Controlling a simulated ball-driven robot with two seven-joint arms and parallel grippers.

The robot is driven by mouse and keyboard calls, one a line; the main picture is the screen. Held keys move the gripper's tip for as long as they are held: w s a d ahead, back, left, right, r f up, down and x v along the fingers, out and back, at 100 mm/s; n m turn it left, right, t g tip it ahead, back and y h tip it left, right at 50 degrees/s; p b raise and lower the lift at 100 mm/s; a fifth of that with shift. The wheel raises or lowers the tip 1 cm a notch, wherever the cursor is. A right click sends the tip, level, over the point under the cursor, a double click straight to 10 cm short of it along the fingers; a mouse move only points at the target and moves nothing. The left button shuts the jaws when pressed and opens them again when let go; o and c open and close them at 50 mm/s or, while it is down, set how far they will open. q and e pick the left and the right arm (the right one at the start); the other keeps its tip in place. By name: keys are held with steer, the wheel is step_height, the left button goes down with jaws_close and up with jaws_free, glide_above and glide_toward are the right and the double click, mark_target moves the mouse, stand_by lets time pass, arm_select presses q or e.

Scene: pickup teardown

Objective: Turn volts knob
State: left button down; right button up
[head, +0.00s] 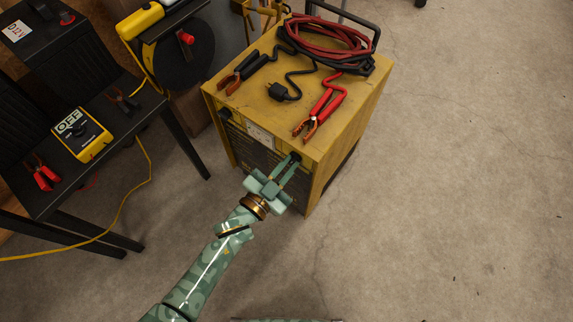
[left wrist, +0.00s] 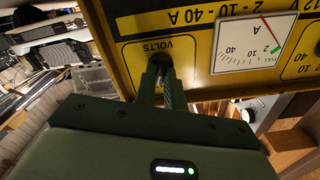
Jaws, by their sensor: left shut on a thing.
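The yellow charger (head: 345,125) stands on the floor with its front panel facing me. My left gripper (head: 292,163) reaches the right end of that panel in the head view. In the left wrist view, the picture is upside down and the gripper (left wrist: 161,65) has its two green fingers closed around the dark volts knob (left wrist: 160,57). The printed VOLTS label (left wrist: 158,46) sits beside it. The fingers hide most of the knob, so its pointer setting cannot be read. My right gripper is in neither view.
A meter (left wrist: 248,44) sits beside the knob. Red and black cables (head: 325,45) with clamps lie on top of the charger. A black table (head: 130,120) at left holds a yellow box marked OFF (head: 82,134). A yellow cord (head: 95,238) crosses the floor. The floor at right is clear.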

arm_select(q)
steer(key=shift+f+m, duration=0.1)
steer(key=shift+m, duration=0.8)
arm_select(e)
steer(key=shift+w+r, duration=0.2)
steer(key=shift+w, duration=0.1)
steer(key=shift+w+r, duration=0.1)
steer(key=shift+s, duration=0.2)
arm_select(q)
steer(key=c, duration=1.5)
jaws_free()
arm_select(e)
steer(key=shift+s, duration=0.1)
